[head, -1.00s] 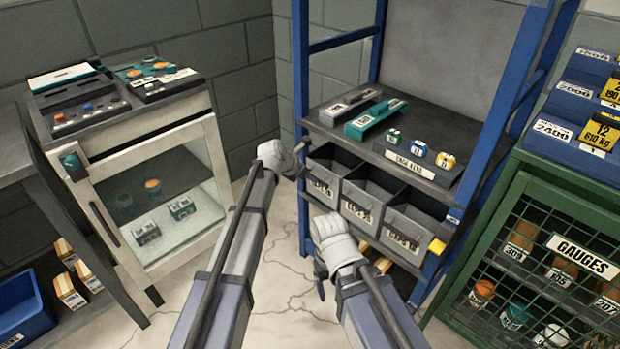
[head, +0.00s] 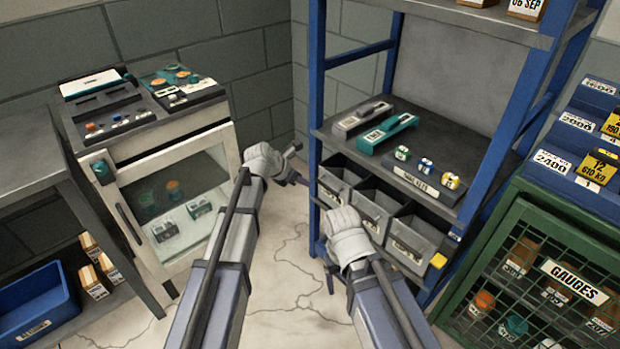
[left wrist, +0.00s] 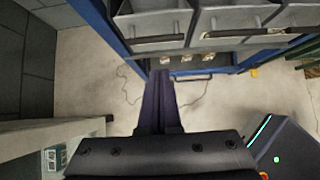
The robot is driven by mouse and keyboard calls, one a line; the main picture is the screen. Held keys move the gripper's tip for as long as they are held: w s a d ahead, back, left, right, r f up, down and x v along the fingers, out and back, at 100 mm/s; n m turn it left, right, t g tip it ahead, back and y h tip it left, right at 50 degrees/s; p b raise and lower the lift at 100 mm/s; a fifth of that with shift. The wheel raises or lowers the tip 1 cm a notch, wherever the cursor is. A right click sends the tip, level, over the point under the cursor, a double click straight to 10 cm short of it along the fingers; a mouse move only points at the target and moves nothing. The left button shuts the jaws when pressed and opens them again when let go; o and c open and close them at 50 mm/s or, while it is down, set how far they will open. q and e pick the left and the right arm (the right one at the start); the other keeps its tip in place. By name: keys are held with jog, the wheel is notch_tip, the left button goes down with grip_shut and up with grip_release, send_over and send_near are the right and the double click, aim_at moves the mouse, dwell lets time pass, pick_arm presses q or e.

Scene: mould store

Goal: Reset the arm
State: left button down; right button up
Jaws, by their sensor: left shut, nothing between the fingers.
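My left gripper (head: 300,181) is in front of the blue-framed rack's left post, between the glass-door cabinet and the rack. Its dark purple fingers point right and slightly down. In the left wrist view the fingers (left wrist: 158,85) lie together with nothing between them, above the pale floor and pointing towards the rack's lower bins. My right gripper (head: 329,277) hangs low in front of the rack's bins, pointing down. Its fingers are small and partly hidden by the wrist, so I cannot tell their opening.
The blue rack (head: 314,75) holds a grey and a teal box, small labelled pots and grey bins (head: 413,238). A green mesh gauges cage (head: 520,215) stands right. Cracked floor (head: 285,270) is open between.

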pick_arm(q)
jog(key=shift+p+v, duration=0.6)
jog(key=shift+v, duration=0.65)
pick_arm(e)
jog(key=shift+r, duration=1.05)
pick_arm(q)
jog(key=shift+w, duration=0.1)
jog(key=s+r+m+g+y+p, duration=0.2)
jog(key=s+r+m+p, duration=0.4)
jog(key=s+m, duration=0.4)
jog(key=s+d+r+m+g+y+p, duration=0.1)
jog(key=s+r+m+g+y+p, duration=0.1)
jog(key=s+r+m+p, duration=0.4)
jog(key=s+r+m+g+y+p, duration=0.1)
jog(key=s+r+m+y+p, duration=0.1)
jog(key=s+r+m+p, duration=0.4)
jog(key=s+m+p, duration=0.5)
jog(key=s+m, duration=0.2)
jog(key=m, duration=0.1)
jog(key=shift+s+d+m+g+y, duration=0.25)
jog(key=shift+s+m+g+y, duration=0.15)
pick_arm(e)
notch_tip(320, 180, up, 23)
